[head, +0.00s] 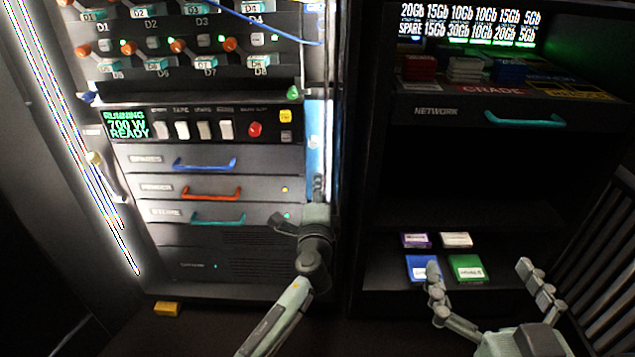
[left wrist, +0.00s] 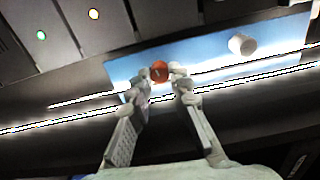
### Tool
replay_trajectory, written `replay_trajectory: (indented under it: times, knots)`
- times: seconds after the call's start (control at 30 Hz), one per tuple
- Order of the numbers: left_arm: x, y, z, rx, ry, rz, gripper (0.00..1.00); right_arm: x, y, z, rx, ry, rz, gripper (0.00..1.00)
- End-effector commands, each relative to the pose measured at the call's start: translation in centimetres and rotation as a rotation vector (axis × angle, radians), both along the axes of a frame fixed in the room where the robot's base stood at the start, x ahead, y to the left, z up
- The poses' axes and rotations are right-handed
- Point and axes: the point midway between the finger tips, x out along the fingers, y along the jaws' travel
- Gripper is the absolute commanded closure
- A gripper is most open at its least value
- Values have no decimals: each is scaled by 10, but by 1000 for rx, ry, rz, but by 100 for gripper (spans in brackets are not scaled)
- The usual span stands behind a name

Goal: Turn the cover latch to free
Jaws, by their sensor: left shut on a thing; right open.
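My left gripper (head: 319,188) is at the right edge of the lit rack, low on a narrow blue panel (head: 313,165). In the left wrist view its fingers (left wrist: 165,75) are shut on a small round red-orange knob (left wrist: 159,70), which looks like the cover latch. The knob sits on the blue panel (left wrist: 205,58), and the fingers partly hide it. Its turn angle cannot be told. A white round knob (left wrist: 242,44) stands on the same panel, to the right. My right gripper (head: 478,268) is open and empty, in front of the dark cabinet's lower shelf.
The rack has drawers with a blue handle (head: 205,164), a red handle (head: 211,193) and a teal handle (head: 218,219). Blue (head: 420,266) and green (head: 467,267) cartridges lie near my right gripper. A yellow block (head: 166,309) lies at the rack's foot.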

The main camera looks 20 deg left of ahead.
Motion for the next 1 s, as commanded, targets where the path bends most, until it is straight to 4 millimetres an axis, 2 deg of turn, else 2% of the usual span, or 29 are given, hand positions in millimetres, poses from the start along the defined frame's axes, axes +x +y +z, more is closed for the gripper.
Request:
replay_trajectory:
  times: [0.03,0.2,0.4,0.6,0.97,1.0]
  knots:
    - [2,1,5,33,3,0,100,0,-4,-7,-19,39,-8,0]
    - [2,1,5,128,30,1,100,-1,-18,-33,-73,156,-35,0]
    - [2,1,4,194,49,1,100,-5,-29,-52,-110,242,-54,0]
    - [2,1,4,220,56,2,100,-7,-34,-59,-124,276,-63,0]
    - [2,1,4,223,56,2,100,-7,-35,-60,-126,279,-64,0]
    - [2,1,4,223,56,2,80,-7,-35,-60,-126,279,-64,0]
